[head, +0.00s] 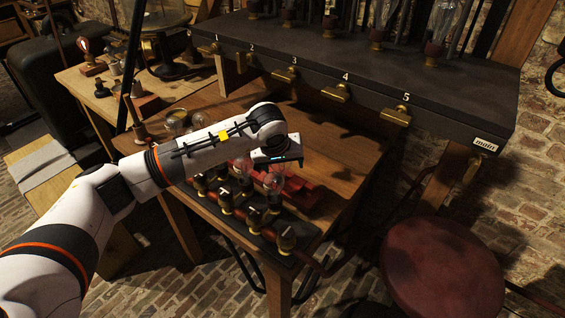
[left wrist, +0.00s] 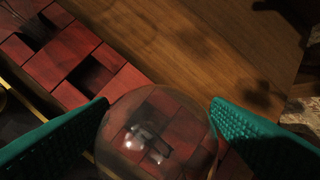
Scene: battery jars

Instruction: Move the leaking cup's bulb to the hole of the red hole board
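My left gripper (head: 276,166) points down over the red hole board (head: 302,198). In the left wrist view its two teal fingers (left wrist: 160,102) sit against both sides of a clear round glass bulb (left wrist: 158,145). This bulb (head: 274,183) shows under the gripper in the head view. The board's red squares (left wrist: 92,98) show around and through the glass; whether the bulb's base touches the board is hidden. A row of dark cups with brass parts (head: 287,238) stands along the board's near side. I cannot tell which cup leaks. My right gripper is not in view.
Another clear bulb (head: 243,168) stands just left of the held one. A dark shelf (head: 370,65) with numbered brass fittings and bulbs rises behind the table. A round red stool (head: 442,268) stands at right. The wooden table (head: 340,165) is clear right of the board.

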